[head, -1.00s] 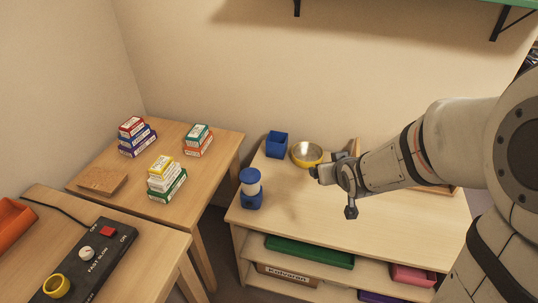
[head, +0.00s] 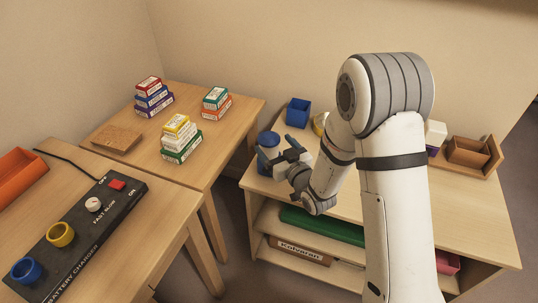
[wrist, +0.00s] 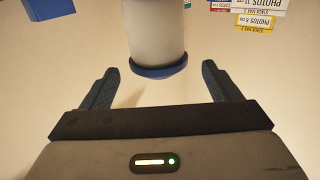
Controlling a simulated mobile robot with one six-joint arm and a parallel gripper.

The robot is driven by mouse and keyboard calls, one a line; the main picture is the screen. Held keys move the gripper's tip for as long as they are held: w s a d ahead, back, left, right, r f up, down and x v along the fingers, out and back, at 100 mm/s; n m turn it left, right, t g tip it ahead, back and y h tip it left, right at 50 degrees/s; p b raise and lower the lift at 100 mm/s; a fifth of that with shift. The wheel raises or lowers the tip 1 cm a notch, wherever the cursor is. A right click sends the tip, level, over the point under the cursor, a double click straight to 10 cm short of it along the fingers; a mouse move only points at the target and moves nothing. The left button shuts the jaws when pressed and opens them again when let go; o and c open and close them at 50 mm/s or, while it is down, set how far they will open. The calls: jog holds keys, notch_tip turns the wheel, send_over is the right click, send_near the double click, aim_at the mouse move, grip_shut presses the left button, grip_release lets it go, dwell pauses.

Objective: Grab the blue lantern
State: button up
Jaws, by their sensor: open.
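The blue lantern (head: 268,139) stands at the left end of the low shelf unit's top, a blue piece with a pale white middle. My gripper (head: 277,151) is beside it and partly hides it in the head view. In the wrist view the lantern's white body (wrist: 155,32) and blue rim (wrist: 160,71) show at the top centre, in line with the gap between my open fingers (wrist: 160,68). The fingers are apart with nothing clamped. I cannot tell how far the tips reach around the lantern.
The side table to the left holds stacked small boxes (head: 182,138) and a brown board (head: 117,138).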

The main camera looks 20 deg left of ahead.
aim_at(264, 131)
jog(key=x, duration=0.4)
jog(key=shift+w+a, duration=0.15)
jog(key=shift+w, duration=0.05)
jog(key=shift+r, duration=0.1)
jog(key=c, duration=1.6)
